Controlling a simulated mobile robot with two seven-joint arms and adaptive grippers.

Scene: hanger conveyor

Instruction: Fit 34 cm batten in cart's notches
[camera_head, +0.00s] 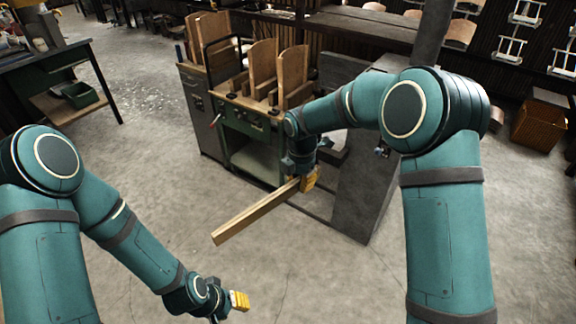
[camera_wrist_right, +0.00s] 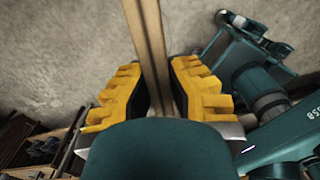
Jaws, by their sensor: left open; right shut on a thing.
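A long pale wooden batten (camera_head: 250,214) is held in the air in front of the cart. My right gripper (camera_head: 310,181) is shut on it near its right end. The batten slopes down to the left in the head view, its other end free. In the right wrist view the batten (camera_wrist_right: 150,45) runs between the yellow fingers of my right gripper (camera_wrist_right: 160,95). The green cart (camera_head: 250,125) carries upright wooden boards on top; I cannot make out its notches clearly. My left gripper (camera_head: 238,300) is open and empty, low at the bottom of the head view, apart from the batten.
A dark grey slab-like block (camera_head: 365,160) stands right of the cart, close to my right arm. A workbench (camera_head: 45,65) with a green bin (camera_head: 80,95) is at the far left. The floor left of the cart is clear.

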